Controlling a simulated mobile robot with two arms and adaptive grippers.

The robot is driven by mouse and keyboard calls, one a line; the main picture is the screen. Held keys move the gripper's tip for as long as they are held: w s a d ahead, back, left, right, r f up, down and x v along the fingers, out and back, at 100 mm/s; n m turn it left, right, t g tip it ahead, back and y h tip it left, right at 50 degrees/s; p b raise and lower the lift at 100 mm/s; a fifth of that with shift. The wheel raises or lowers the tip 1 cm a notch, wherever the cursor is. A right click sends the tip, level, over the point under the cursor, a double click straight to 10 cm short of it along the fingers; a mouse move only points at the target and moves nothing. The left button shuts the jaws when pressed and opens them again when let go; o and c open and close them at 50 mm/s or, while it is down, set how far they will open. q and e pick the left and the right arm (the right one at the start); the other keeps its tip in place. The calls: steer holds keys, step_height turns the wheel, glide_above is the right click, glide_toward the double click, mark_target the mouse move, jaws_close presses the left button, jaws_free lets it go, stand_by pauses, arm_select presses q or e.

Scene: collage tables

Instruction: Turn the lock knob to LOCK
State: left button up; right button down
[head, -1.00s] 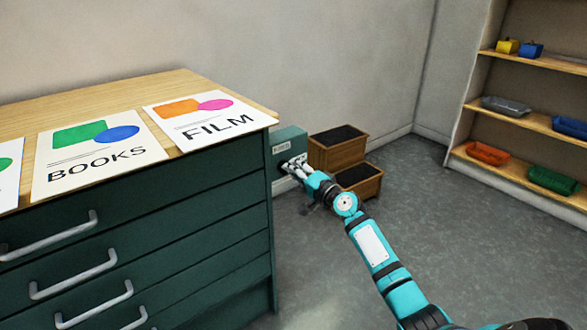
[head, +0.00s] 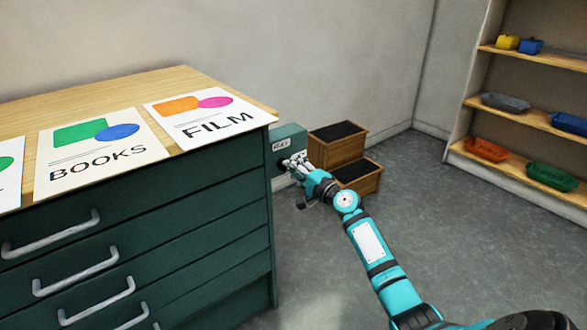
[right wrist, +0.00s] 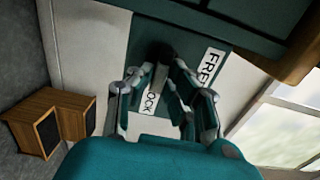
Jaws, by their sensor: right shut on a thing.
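In the right wrist view the box's plate (right wrist: 142,32) carries a white FREE label (right wrist: 211,68) and a white LOCK label (right wrist: 153,92). The dark lock knob (right wrist: 161,52) sits between my right fingertips and is partly hidden by them. My right gripper (head: 289,162) is at the box's face and is shut on the knob; it also shows in the right wrist view (right wrist: 161,70). The knob's exact pointing direction is unclear. My left gripper is out of view.
The green drawer cabinet (head: 140,225) stands left of my right arm, with FILM (head: 210,118) and BOOKS (head: 98,155) posters on top. Wooden steps (head: 338,150) stand just beyond the gripper. A shelf with coloured trays (head: 487,149) is at right. The floor between is clear.

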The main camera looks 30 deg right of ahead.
steer(key=c, duration=1.3)
jaws_free()
steer(key=shift+d, duration=0.1)
steer(key=shift+s, duration=0.1)
steer(key=s, duration=0.8)
steer(key=s+d, duration=0.1)
steer(key=s, duration=0.2)
steer(key=shift+s, duration=0.4)
